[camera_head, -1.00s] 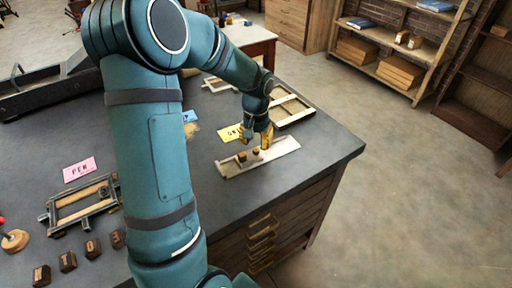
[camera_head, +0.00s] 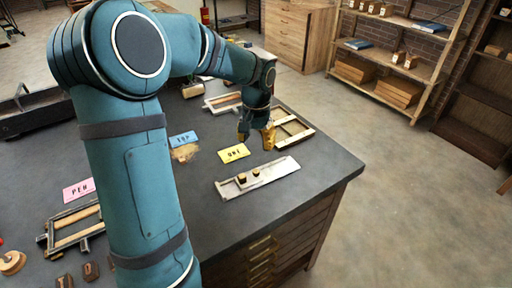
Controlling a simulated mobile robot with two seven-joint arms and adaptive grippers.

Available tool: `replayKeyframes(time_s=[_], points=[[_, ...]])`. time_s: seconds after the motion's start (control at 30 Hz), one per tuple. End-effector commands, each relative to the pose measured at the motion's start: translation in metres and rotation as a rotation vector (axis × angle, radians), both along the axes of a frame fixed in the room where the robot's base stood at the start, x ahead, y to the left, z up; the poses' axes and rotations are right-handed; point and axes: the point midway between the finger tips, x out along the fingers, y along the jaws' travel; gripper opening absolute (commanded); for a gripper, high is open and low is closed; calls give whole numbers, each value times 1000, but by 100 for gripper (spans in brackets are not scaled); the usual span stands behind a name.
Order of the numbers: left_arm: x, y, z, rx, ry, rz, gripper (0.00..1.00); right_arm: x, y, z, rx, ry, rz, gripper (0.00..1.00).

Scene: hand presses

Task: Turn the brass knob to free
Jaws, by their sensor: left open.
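A pale plate (camera_head: 283,178) lies on the dark bench near its right corner. Two small brown-gold pieces stand on its left part: one nearer the left end (camera_head: 241,178) and one just right of it (camera_head: 256,173). I cannot tell which of them is the brass knob, or how it is turned. My left gripper (camera_head: 256,137) is open and empty, with gold-coloured fingers pointing down. It hangs above the bench behind the plate, apart from both pieces. My right gripper is not in view.
A yellow card (camera_head: 234,153) lies behind the plate, a blue card (camera_head: 183,139) farther left and a pink card (camera_head: 78,190) at far left. Wooden frames (camera_head: 292,131) lie behind my gripper. Another framed piece (camera_head: 75,226) lies at left. Drawers (camera_head: 262,255) sit under the bench.

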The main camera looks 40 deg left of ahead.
Motion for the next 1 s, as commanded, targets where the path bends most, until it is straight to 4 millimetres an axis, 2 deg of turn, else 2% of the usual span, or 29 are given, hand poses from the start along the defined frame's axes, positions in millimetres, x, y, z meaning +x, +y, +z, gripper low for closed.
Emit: replayKeyframes(time_s=[0.03,0.1,0.27,0.47,0.8,1.0], points=[[1,-2,11,4,0,-63,54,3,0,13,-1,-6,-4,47],[1,-2,16,10,0,-144,54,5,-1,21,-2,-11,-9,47],[0,-3,11,15,4,-234,54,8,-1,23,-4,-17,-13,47],[-1,-2,-20,15,6,-233,54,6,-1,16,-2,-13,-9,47],[0,0,-86,16,4,-231,54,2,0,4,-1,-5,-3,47],[0,0,-113,15,4,-230,54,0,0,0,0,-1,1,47]])
